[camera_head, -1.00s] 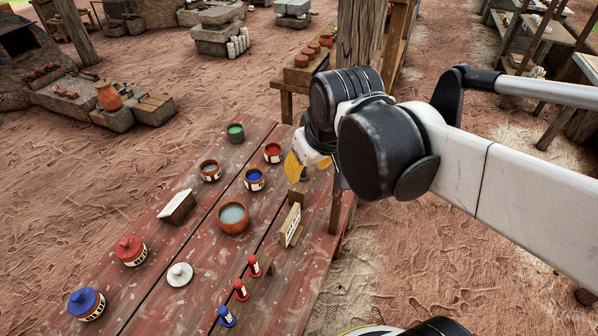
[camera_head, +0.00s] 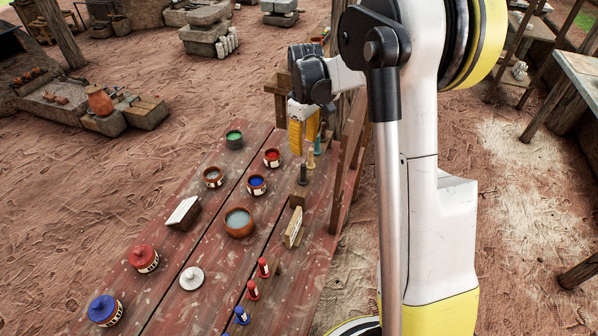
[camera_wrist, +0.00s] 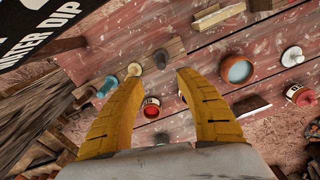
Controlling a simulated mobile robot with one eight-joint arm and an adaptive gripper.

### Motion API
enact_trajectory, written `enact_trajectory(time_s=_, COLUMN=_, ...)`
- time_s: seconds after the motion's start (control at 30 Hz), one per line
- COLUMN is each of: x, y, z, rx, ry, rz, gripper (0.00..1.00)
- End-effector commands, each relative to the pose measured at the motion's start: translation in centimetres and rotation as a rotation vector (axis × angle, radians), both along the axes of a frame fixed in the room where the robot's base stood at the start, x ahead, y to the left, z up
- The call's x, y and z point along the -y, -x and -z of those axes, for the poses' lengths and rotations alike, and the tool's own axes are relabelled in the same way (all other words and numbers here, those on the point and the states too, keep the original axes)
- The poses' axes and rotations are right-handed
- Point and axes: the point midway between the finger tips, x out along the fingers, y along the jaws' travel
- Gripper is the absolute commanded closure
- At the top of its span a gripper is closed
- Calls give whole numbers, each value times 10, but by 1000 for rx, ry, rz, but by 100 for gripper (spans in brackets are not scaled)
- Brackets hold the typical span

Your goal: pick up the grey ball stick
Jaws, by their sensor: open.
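A dark grey stick (camera_head: 303,175), which looks like the grey ball stick, stands upright on a wooden block at the table's far right. A tan stick (camera_head: 311,158) and a teal stick (camera_head: 318,144) stand behind it in a row. My gripper (camera_head: 303,150) points down close by, its yellow fingers partly overlapping the row. In the wrist view my gripper (camera_wrist: 157,72) is open and empty. A brownish round top (camera_wrist: 160,58), seemingly the grey stick's, shows just beyond the fingertips, nearer the right one. The tan top (camera_wrist: 134,69) is by the left fingertip, with the teal stick (camera_wrist: 107,87) farther left.
A wooden sign (camera_head: 294,227) stands in front of the row. Paint pots, including a blue one (camera_head: 257,185) and a red one (camera_head: 272,158), stand to the left. Red and blue small sticks (camera_head: 253,289) stand nearer. A wooden post (camera_head: 345,110) rises beyond the table.

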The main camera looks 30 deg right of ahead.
Motion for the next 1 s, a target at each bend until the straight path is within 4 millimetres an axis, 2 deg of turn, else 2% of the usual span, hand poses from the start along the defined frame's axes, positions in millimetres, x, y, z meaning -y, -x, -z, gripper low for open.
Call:
enact_trajectory(time_s=0.2, x=0, y=0, z=39, rx=0, ry=0, rz=0, gripper=58)
enact_trajectory(time_s=0.47, x=-1, y=0, z=58, rx=1, ry=0, rz=1, gripper=58)
enact_trajectory(time_s=0.73, x=-2, y=1, z=98, rx=1, ry=0, rz=1, gripper=58)
enact_trajectory(time_s=1.0, x=-2, y=2, z=102, rx=1, ry=0, rz=1, gripper=59)
